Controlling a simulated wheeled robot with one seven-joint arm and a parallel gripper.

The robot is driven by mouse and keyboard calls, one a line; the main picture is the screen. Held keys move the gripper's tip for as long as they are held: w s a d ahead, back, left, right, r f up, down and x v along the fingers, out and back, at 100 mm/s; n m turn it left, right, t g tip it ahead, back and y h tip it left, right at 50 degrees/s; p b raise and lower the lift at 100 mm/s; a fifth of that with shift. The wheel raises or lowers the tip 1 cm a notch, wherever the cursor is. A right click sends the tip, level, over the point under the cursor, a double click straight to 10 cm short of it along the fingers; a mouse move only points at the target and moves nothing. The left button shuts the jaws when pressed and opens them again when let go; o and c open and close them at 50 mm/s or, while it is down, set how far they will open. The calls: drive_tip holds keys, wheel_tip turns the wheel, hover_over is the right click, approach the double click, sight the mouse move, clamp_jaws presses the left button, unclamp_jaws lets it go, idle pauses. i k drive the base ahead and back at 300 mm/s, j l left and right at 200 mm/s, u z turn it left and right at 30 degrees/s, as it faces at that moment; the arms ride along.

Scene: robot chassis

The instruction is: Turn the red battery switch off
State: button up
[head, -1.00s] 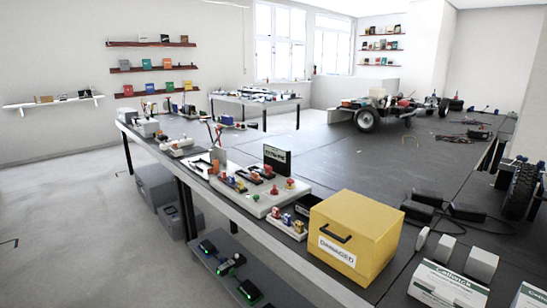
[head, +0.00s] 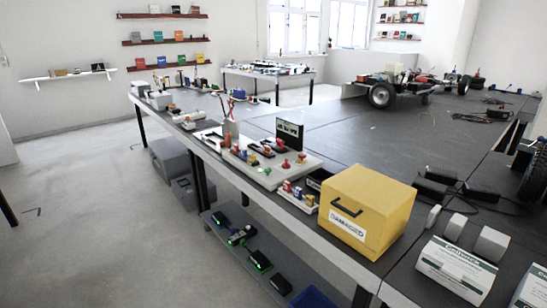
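A white panel (head: 271,180) lies on the long dark bench, left of the middle of the head view's right half. It carries several small red, yellow, blue and green parts. A red knob (head: 302,157) stands at its right end, and another red part (head: 285,166) sits beside it. Which of these is the red battery switch, and what position it is in, I cannot tell at this size. My gripper and arm are not in view.
A yellow box (head: 385,199) labelled "DAMAGED" stands right of the panel. A small dark upright sign (head: 289,134) stands behind the panel. A lower shelf (head: 236,262) holds dark devices with green lights, and a blue bin (head: 313,298). The grey floor (head: 90,220) at left is open.

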sight(286, 165)
drive_tip(key=i+j+z, duration=0.15)
drive_tip(key=i+j, duration=0.35)
drive_tip(key=i+j+z, duration=0.2)
drive_tip(key=i+j, duration=0.35)
drive_tip(key=i+j+z, duration=0.15)
drive_tip(key=i+j, duration=0.5)
drive_tip(key=i+j+z, duration=0.15)
drive_tip(key=i+j, duration=0.3)
drive_tip(key=j, duration=0.25)
